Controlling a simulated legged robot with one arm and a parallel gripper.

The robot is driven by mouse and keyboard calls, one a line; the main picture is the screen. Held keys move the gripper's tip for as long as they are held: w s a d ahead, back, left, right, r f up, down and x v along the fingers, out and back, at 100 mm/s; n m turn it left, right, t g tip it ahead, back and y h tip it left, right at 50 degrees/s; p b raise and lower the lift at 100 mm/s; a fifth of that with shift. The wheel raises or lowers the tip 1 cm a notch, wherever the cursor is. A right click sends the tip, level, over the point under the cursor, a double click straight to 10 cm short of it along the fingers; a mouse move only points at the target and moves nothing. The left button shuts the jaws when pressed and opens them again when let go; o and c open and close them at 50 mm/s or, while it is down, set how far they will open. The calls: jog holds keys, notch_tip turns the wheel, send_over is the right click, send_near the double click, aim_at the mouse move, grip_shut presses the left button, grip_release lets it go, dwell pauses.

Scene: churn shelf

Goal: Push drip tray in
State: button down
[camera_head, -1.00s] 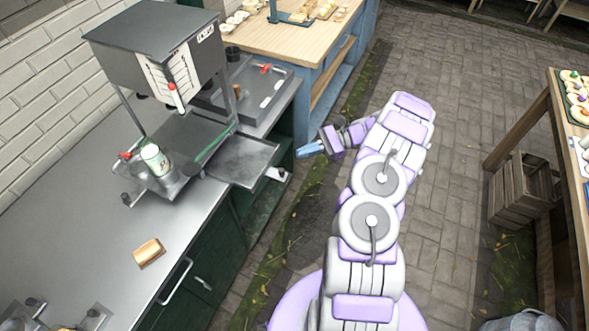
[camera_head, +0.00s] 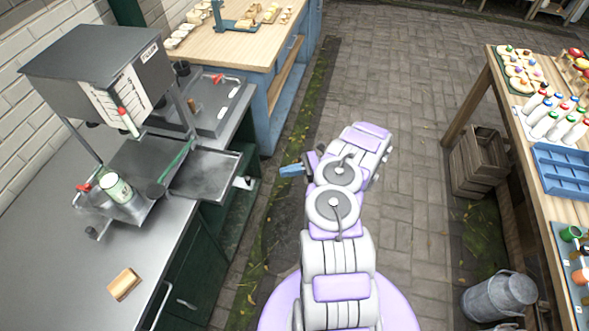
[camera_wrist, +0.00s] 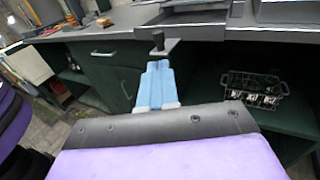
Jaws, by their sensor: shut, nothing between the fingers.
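The drip tray (camera_head: 206,178) is a shallow grey metal tray under the machine on the left counter. It sticks out past the counter's front edge, with a small handle (camera_head: 243,183) on its outer side. My gripper (camera_head: 291,170) is to the right of the handle, with a gap between them, pointing left toward the tray. In the wrist view, my blue fingers (camera_wrist: 155,85) are together and empty, just below the dark knob and plate of the handle (camera_wrist: 160,46). Whether they touch it cannot be told there.
The grey box-shaped machine (camera_head: 105,82) stands over the tray on thin legs. A wooden crate (camera_head: 478,161) and a metal can (camera_head: 497,297) stand on the right. The paved floor between is clear.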

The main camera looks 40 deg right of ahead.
jog(key=x, duration=0.9)
jog(key=shift+w+a+b, duration=0.15)
jog(key=shift+a+b, duration=0.15)
jog(key=shift+b, duration=0.05)
